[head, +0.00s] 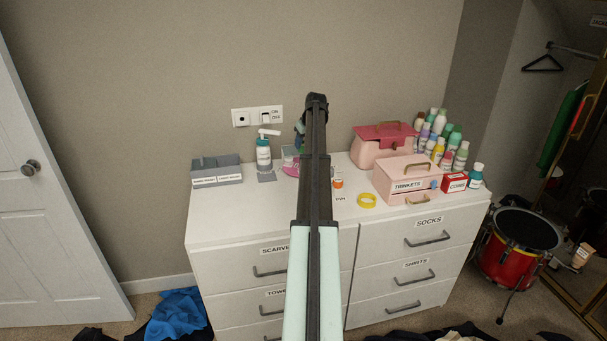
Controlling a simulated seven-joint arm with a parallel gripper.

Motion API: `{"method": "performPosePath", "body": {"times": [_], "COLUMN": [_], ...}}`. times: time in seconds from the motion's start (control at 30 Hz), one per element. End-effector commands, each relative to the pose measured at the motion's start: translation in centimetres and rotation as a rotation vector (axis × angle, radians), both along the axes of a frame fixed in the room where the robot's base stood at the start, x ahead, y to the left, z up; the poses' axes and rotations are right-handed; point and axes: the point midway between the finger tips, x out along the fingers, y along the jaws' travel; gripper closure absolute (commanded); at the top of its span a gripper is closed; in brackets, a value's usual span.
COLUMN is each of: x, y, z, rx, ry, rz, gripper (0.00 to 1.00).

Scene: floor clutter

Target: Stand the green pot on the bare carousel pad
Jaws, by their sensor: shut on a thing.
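My arm rises through the middle of the picture, and its dark upper end stands in front of the wall. My gripper's jaws are hidden behind the arm. A small dark teal shape (299,128) shows just left of the arm; I cannot tell what it is. I cannot tell whether either is the green pot or part of the carousel. No bare carousel pad can be made out.
The white dresser top (240,217) is clear at its front left. A grey divided box (216,171) and a teal pump bottle (264,153) stand at the left. Right are a yellow ring (367,201), a pink trinkets box (405,178), a red box (454,182) and several bottles (439,148).

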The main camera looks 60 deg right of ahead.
Motion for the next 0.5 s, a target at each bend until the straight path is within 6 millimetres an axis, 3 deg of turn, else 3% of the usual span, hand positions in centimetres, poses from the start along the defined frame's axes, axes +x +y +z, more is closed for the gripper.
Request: {"method": "performPosePath", "body": {"times": [0.27, 0.5], "x": [-0.1, -0.1], "y": [0.1, 0.1], "z": [-0.8, -4.4], "rx": [0.001, 0.002], "ry": [0.001, 0.001], "rz": [0.080, 0.080], "gripper": [0.87, 0.87]}}
